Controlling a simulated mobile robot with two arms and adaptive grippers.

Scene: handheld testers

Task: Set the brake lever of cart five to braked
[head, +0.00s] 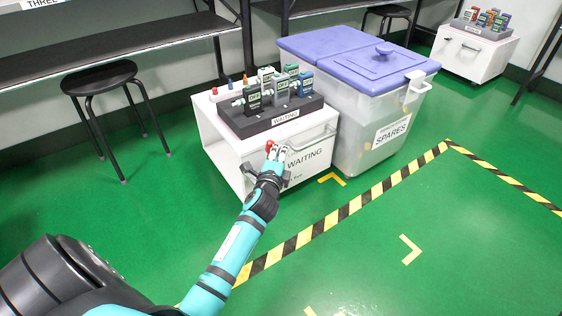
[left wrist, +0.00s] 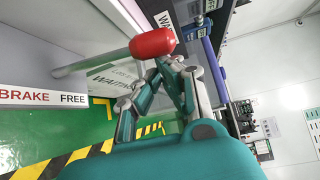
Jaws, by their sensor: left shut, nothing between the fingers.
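A white cart (head: 222,150) marked WAITING stands in front of the benches; I cannot read a number five on it. Its brake lever ends in a red knob (head: 270,146), which shows large in the left wrist view (left wrist: 152,43) on a pale rod. A BRAKE / FREE label (left wrist: 44,97) is at the left of that view; I cannot tell which word the lever is set to. My left gripper (head: 276,150) is shut and empty, its fingertips (left wrist: 168,64) close beside the knob; contact is unclear. My right gripper is out of view.
A dark rack (head: 270,122) of several testers sits on the cart. A SPARES bin (head: 350,128) with a purple lid stands close at its right. A black stool (head: 100,76) is at the left. Another cart (head: 470,52) is far right. Green floor with striped tape is clear in front.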

